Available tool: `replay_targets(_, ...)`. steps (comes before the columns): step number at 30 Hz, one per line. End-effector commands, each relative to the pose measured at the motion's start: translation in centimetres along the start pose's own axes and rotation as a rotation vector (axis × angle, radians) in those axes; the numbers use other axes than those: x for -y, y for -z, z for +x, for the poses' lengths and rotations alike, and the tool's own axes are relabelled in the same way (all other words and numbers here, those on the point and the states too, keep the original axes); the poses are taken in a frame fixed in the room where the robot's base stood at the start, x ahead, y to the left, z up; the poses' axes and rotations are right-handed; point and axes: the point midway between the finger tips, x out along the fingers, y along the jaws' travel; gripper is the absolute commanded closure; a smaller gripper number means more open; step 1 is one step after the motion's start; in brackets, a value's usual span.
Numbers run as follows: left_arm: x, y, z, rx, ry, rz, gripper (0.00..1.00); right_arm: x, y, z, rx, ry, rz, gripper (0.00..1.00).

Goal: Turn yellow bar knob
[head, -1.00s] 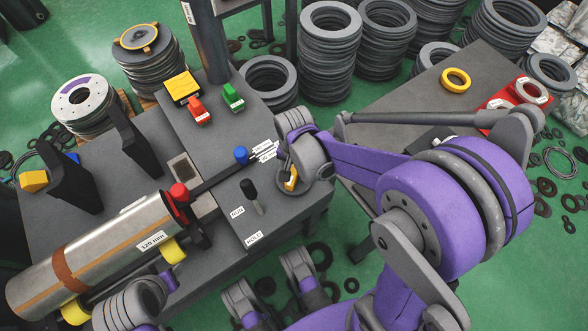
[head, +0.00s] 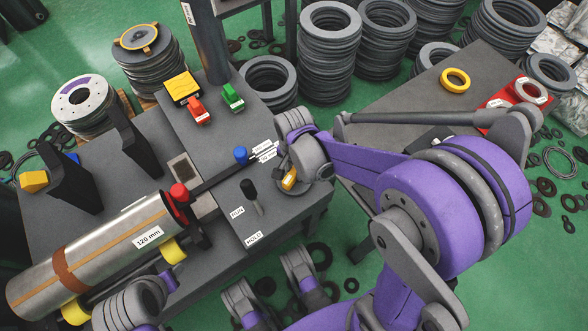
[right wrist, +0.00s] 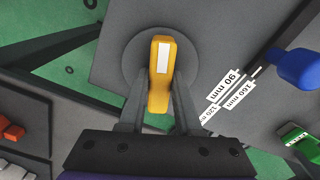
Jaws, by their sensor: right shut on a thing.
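The yellow bar knob (right wrist: 160,75) has a white stripe and sits on a round grey disc. In the right wrist view it stands nearly upright in the picture, between the two fingers of my right gripper (right wrist: 160,100), which are shut on it. In the head view only a small part of the knob (head: 289,179) shows beside my right gripper (head: 300,165), whose wrist hides the rest.
Scale labels and a blue knob (head: 240,155) lie left of the yellow knob. A black lever (head: 250,193) stands by the RUN and HOLD labels. A metal cylinder (head: 95,255) marked 120 mm lies at left. Red (head: 195,110) and green (head: 233,96) switches sit farther back.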

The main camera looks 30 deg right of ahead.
Motion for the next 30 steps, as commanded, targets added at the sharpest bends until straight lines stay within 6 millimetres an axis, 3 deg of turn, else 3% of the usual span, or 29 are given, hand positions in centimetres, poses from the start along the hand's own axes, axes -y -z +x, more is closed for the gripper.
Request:
replay_targets(15, 0.0, 0.05, -0.17, -0.001, 0.0, 0.0, 0.5, 0.02, 0.02, -0.04, 0.0, 0.0, 0.275, 1.0)
replay_targets(30, 0.0, 0.05, -0.17, -0.001, 0.0, 0.0, 0.5, 0.02, 0.03, -0.03, 0.0, 0.0, 0.306, 1.0)
